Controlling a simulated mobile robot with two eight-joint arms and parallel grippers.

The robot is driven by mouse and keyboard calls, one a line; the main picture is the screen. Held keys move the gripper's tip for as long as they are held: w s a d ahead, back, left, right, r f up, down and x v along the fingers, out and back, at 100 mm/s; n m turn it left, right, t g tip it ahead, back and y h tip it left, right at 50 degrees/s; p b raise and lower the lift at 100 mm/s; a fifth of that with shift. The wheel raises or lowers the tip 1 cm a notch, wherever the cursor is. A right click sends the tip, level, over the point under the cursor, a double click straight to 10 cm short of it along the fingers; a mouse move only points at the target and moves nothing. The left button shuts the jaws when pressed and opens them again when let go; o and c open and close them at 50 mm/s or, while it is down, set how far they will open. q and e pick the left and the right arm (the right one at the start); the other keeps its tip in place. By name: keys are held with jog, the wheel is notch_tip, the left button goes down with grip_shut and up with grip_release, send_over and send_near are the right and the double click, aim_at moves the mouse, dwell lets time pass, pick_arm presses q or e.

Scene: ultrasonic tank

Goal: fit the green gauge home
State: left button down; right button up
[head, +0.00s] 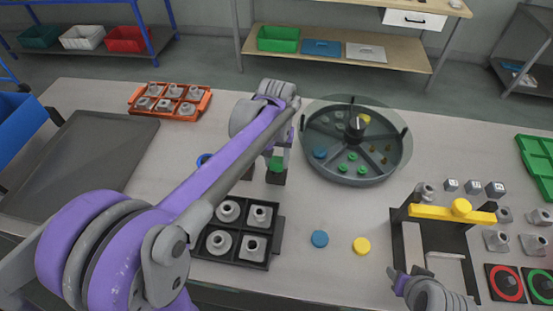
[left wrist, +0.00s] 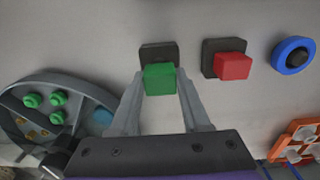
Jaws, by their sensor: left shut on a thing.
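The green gauge (left wrist: 160,79) is a small green block between the fingertips of my left gripper (left wrist: 160,92), which is shut on it. In the head view the green gauge (head: 276,163) shows just below my left gripper (head: 280,148). It is over or at a dark square block (left wrist: 158,53); I cannot tell whether they touch. A red block (left wrist: 233,66) is at a similar dark block (left wrist: 212,47) beside it. My right gripper (head: 412,277) is at the lower right, small and partly seen; its opening is unclear.
A blue ring (left wrist: 293,55) lies past the red block. A round divided tray (head: 310,158) with a clear lid stands to the right. A black tray of metal parts (head: 232,261) is in front. A yellow-barred stand (head: 452,213) is at right. An orange tray (head: 200,108) is behind.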

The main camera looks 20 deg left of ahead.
aim_at(276, 161)
pick_arm(q)
jog(key=shift+f+b, duration=0.7)
jog(key=shift+f, duration=0.45)
pick_arm(e)
jog(key=shift+s+f, duration=0.2)
jog(key=shift+f, duration=0.3)
jog(key=shift+s+f, duration=0.2)
jog(key=shift+f, duration=0.3)
dwell(2.9)
pick_arm(q)
jog(key=shift+c, duration=1.5)
grip_release()
jog(key=shift+r, duration=0.1)
notch_tip(276, 161, up, 11)
jog(key=shift+f+p, duration=0.2)
jog(key=shift+p, duration=0.15)
pick_arm(e)
jog(key=shift+w+r, duration=0.2)
jog(key=shift+r, duration=0.25)
pick_arm(q)
jog(key=shift+s, duration=0.15)
